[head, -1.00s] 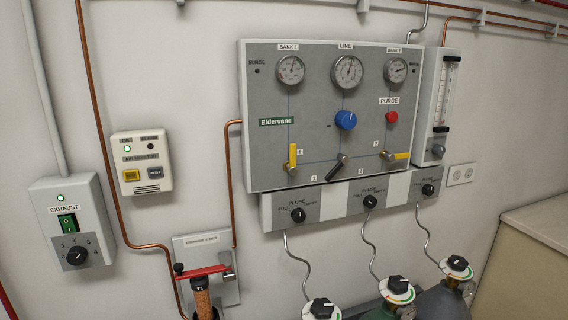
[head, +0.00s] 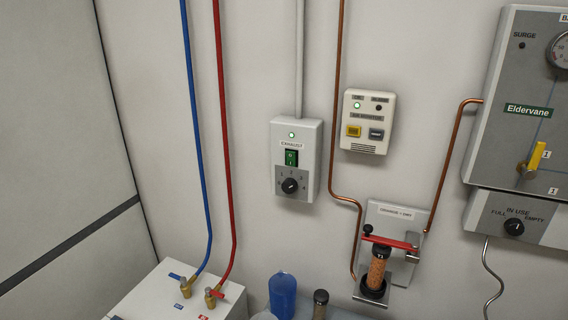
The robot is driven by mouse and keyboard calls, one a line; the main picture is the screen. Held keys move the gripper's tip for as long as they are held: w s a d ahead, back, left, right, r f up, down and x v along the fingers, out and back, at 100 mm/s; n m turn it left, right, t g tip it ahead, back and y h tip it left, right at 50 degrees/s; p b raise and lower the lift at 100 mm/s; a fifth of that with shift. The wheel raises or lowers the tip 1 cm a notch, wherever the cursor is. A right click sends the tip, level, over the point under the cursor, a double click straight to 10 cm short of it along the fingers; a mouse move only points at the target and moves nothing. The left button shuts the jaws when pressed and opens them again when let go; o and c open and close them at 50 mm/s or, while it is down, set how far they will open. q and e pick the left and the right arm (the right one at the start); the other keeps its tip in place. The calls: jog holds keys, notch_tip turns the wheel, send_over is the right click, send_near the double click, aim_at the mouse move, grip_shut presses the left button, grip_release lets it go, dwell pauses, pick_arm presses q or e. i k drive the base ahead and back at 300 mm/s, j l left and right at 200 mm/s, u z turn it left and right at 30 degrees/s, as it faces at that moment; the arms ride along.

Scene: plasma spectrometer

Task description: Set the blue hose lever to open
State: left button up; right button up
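The blue hose (head: 193,140) runs down the wall at the left of the head view and ends at a brass valve (head: 186,290) on top of a white box. A small blue lever (head: 175,277) sits on this valve and points to the upper left, across the line of the hose. A blue label lies in front of the valve, too small to read. Neither of my grippers shows in the head view.
A red hose (head: 224,140) runs beside the blue one to a second valve with a red lever (head: 219,294). The white box (head: 140,290) carries both valves. A blue container (head: 283,295), exhaust switch box (head: 297,158) and orange-filled column (head: 377,272) are to the right.

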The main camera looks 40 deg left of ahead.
aim_at(183, 279)
jog(key=u, duration=2.1)
